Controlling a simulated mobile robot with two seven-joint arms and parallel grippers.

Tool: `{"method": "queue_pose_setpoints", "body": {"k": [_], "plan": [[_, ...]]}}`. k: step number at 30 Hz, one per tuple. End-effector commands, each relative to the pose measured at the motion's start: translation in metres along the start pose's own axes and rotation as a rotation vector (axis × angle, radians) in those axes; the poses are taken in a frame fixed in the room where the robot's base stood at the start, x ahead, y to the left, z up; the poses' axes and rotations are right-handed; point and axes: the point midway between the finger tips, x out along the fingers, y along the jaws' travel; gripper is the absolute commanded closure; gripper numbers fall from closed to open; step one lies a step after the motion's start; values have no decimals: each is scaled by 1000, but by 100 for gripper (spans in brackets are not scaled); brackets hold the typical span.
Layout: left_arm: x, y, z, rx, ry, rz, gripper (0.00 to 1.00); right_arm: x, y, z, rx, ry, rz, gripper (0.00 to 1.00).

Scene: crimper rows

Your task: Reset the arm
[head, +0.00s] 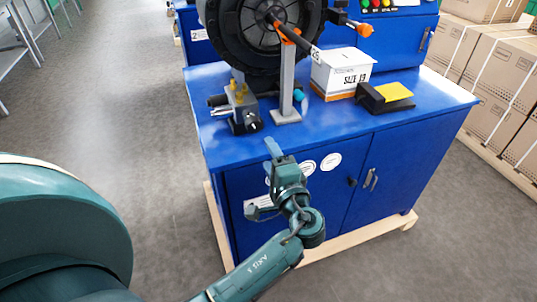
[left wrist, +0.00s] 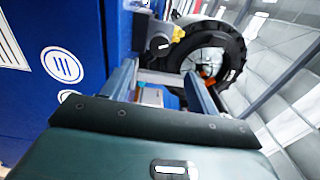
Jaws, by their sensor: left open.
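My left gripper (head: 262,180) is teal and hangs in front of the blue cabinet's front face, just below the top's near edge. Its two fingers stand wide apart with nothing between them. In the left wrist view the open fingers (left wrist: 161,82) point toward the black crimper ring (left wrist: 222,52), with a clear gap between them. The left arm (head: 250,270) comes up from the bottom of the head view. My right gripper shows in neither view.
The blue cabinet (head: 300,150) carries the black crimper (head: 262,40), a grey post (head: 287,95), a white box (head: 343,70) and a pedal with a yellow top (head: 390,93). Stacked cartons (head: 495,75) stand at right. Grey floor (head: 130,120) is free at left.

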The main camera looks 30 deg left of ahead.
Motion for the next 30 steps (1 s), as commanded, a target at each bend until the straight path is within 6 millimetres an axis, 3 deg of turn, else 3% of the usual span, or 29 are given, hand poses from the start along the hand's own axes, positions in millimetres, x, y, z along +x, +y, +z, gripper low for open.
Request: {"method": "queue_pose_setpoints", "body": {"k": [12,14,17,20,24,27,30], "plan": [[0,3,0,-2,7,11,41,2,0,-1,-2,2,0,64],[-1,13,1,-9,30,43,41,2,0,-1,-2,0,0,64],[-10,47,4,-46,114,167,41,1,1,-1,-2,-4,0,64],[-32,96,8,-137,236,369,41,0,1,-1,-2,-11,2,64],[-85,150,21,-356,386,684,41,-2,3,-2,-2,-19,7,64],[-126,168,32,-550,447,886,41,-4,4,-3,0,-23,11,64],[-159,170,44,-748,471,1045,41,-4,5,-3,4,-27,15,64]]}}
